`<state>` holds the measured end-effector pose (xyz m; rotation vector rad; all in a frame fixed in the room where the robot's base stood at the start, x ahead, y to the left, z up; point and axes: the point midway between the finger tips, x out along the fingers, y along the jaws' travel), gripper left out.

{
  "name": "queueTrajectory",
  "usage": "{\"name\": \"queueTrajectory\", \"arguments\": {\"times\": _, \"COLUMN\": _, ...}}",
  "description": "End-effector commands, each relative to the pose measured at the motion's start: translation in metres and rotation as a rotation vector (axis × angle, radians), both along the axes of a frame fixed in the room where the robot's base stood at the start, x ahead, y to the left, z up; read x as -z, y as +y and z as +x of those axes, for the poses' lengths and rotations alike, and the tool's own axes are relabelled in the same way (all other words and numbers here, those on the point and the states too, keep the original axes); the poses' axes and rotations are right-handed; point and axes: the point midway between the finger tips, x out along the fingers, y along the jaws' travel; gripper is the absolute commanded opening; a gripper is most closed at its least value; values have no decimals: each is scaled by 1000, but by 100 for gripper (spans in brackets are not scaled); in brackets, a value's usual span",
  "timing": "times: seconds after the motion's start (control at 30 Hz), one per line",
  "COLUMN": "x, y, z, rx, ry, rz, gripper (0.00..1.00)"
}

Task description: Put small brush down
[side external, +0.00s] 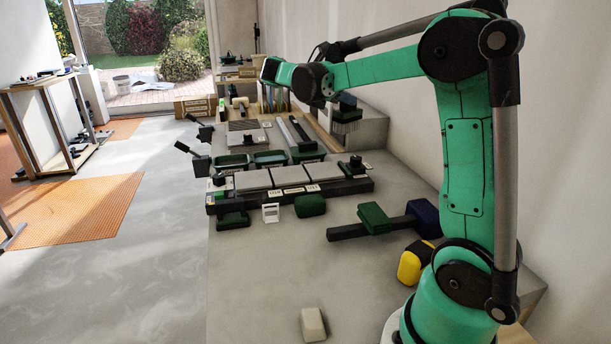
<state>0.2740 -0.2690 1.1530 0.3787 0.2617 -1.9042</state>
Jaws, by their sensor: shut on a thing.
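My gripper (340,95) is at the end of the green arm, near the right wall at the back of the work area. It is shut on the small brush (346,115), which has a dark green top and grey bristles hanging down. The brush is over or beside a grey block-like ledge along the wall. I cannot tell whether the bristles touch the surface below. The fingertips are small and partly hidden by the wrist and the brush.
A dark levelling frame (290,189) with grey tiles lies mid-table. Green trays (270,157) sit behind it. A green block (310,206), a dark bar tool (370,226), a yellow-and-black tool (415,262) and a pale block (313,324) lie nearer. The front left floor is clear.

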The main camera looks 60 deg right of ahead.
Motion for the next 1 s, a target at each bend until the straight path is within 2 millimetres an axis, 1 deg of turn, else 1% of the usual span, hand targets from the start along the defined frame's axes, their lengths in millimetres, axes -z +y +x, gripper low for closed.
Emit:
{"name": "queueTrajectory", "arguments": {"times": 0.07, "x": -2, "y": 18, "z": 16, "rx": -63, "ry": 0, "rz": -1, "gripper": 0}}
{"name": "queueTrajectory", "arguments": {"times": 0.17, "x": -3, "y": 55, "z": 43, "rx": -178, "ry": 0, "rz": -1, "gripper": 0}}
{"name": "queueTrajectory", "arguments": {"times": 0.2, "x": -3, "y": 73, "z": 54, "rx": -234, "ry": 0, "rz": -1, "gripper": 0}}
{"name": "queueTrajectory", "arguments": {"times": 0.27, "x": -3, "y": 103, "z": 69, "rx": -319, "ry": 0, "rz": -1, "gripper": 0}}
{"name": "queueTrajectory", "arguments": {"times": 0.3, "x": -4, "y": 123, "z": 78, "rx": -374, "ry": 0, "rz": -1, "gripper": 0}}
{"name": "queueTrajectory", "arguments": {"times": 0.37, "x": -4, "y": 153, "z": 88, "rx": -455, "ry": 0, "rz": -1, "gripper": 0}}
{"name": "queueTrajectory", "arguments": {"times": 0.4, "x": -4, "y": 171, "z": 93, "rx": -504, "ry": 0, "rz": -1, "gripper": 0}}
{"name": "queueTrajectory", "arguments": {"times": 0.5, "x": -4, "y": 212, "z": 100, "rx": -612, "ry": 0, "rz": -1, "gripper": 0}}
{"name": "queueTrajectory", "arguments": {"times": 0.6, "x": -5, "y": 242, "z": 103, "rx": -689, "ry": 0, "rz": -1, "gripper": 0}}
{"name": "queueTrajectory", "arguments": {"times": 0.7, "x": -4, "y": 258, "z": 103, "rx": -731, "ry": -1, "rz": -1, "gripper": 0}}
{"name": "queueTrajectory", "arguments": {"times": 0.77, "x": 0, "y": 263, "z": 104, "rx": -743, "ry": 0, "rz": -1, "gripper": 0}}
{"name": "queueTrajectory", "arguments": {"times": 0.87, "x": 15, "y": 265, "z": 104, "rx": -749, "ry": 0, "rz": -1, "gripper": 0}}
{"name": "queueTrajectory", "arguments": {"times": 1.0, "x": 49, "y": 264, "z": 104, "rx": -748, "ry": 0, "rz": -1, "gripper": 0}}
